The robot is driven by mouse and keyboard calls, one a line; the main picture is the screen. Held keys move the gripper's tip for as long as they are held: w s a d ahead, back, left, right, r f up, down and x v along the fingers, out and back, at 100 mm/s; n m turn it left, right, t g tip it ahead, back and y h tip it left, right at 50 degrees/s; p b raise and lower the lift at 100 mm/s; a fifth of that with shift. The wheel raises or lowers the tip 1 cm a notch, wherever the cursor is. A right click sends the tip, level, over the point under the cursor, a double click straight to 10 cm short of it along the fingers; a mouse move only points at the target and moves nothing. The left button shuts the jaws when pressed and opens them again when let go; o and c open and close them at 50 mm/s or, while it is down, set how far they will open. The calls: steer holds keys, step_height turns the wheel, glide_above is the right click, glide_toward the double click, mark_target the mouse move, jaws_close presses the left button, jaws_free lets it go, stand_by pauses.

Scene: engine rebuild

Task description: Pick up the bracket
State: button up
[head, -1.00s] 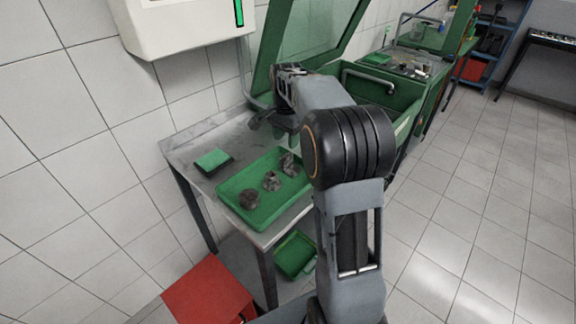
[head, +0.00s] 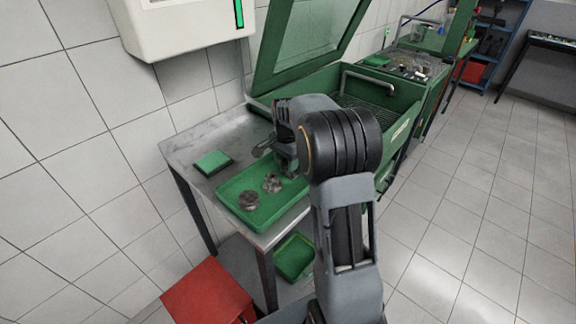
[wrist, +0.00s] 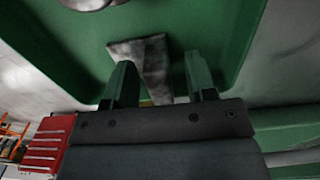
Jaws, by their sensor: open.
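The bracket (wrist: 146,62) is a mottled grey metal piece with a wide end and a narrower stem. In the wrist view it lies in the green tray (head: 233,185), its stem reaching back between my fingers. My gripper (wrist: 161,80) is open, with one green finger on each side of the stem; I cannot tell whether they touch it. In the head view my gripper (head: 287,165) is low over the tray's far right end, and my arm hides the bracket there.
Two other grey metal parts (head: 249,200) (head: 272,183) lie in the tray to the left. A green-topped block (head: 212,161) sits on the metal table (head: 185,147). An open green washer (head: 375,90) stands behind right. A red box (head: 208,292) is below.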

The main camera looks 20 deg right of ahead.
steer(key=shift+c, duration=0.3)
jaws_close()
steer(key=shift+r, duration=0.1)
